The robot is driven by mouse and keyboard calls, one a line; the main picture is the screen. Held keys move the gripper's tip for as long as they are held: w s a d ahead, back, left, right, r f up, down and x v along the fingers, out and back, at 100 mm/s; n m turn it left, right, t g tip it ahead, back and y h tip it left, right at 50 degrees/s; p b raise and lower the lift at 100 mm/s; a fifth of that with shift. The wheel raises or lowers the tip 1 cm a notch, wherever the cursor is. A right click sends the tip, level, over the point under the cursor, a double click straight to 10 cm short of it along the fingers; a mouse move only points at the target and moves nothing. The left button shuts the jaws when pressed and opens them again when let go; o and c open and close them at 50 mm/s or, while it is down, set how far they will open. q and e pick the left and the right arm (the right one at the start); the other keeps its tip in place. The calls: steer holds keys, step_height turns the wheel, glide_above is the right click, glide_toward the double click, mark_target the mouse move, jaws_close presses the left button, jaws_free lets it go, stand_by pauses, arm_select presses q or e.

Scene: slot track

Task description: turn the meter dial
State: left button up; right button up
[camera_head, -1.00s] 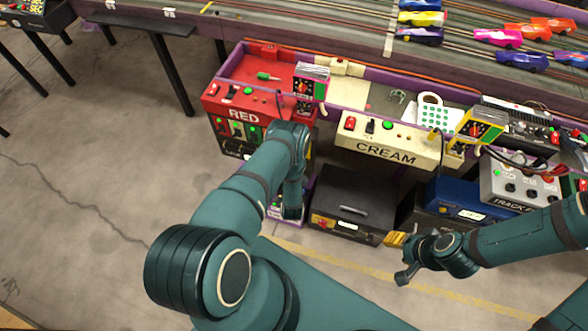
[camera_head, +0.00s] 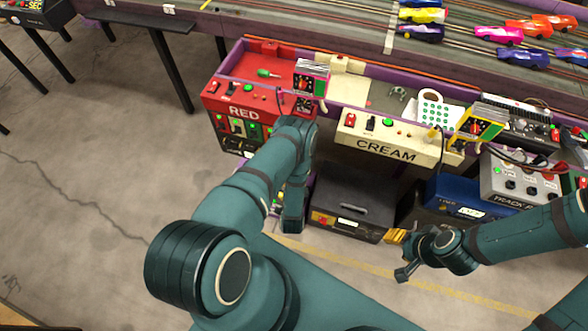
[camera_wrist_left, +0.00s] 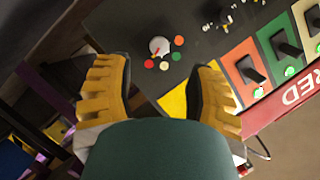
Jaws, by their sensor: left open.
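A round white dial (camera_wrist_left: 159,46) with a red pointer shows in the left wrist view, on a black panel (camera_wrist_left: 135,22). Red, orange and green dots surround it. My left gripper (camera_wrist_left: 157,78) is open, its two yellow fingers apart and empty. The dial shows beyond the gap between the fingertips, with no finger touching it. In the head view my left arm reaches to the front of the red unit (camera_head: 243,112), and its forearm hides the gripper and the dial. My right arm's end (camera_head: 405,268) is at the right, away from the red unit; its fingers are unclear.
Toggle switches (camera_wrist_left: 250,70) on coloured plates are right of the dial in the wrist view. The cream unit (camera_head: 385,150) stands right of the red one, with a dark box (camera_head: 350,203) below. Slot cars (camera_head: 498,36) are on the track behind. Floor at left is clear.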

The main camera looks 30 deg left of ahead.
arm_select(q)
steer(key=shift+v, duration=2.75)
